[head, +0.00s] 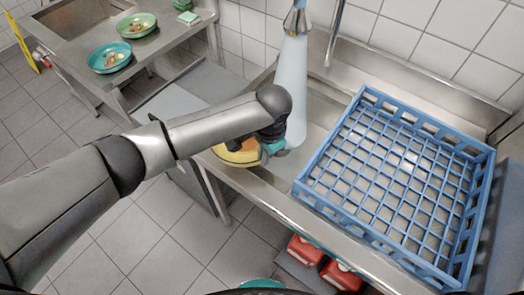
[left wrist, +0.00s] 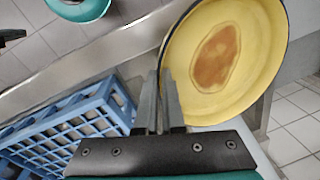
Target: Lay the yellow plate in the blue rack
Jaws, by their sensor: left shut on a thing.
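My left gripper (head: 268,143) is shut on the rim of the yellow plate (head: 235,158), left of the rack and near the counter's front edge. My arm hides part of the plate in the head view. In the left wrist view the fingers (left wrist: 162,78) grip the plate's edge, and the plate (left wrist: 262,75) has a brown stain in its middle. The blue rack (head: 372,238) is an open grid crate on the metal counter, with no dishes in it. It also shows at the lower left of the left wrist view (left wrist: 72,128). My right gripper is out of view.
A pale upright column (head: 294,80) stands close behind my left gripper. Red containers (head: 341,276) sit below the counter. A side table at the back left holds a teal plate (head: 110,57) and a green plate (head: 136,25), both with food scraps.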

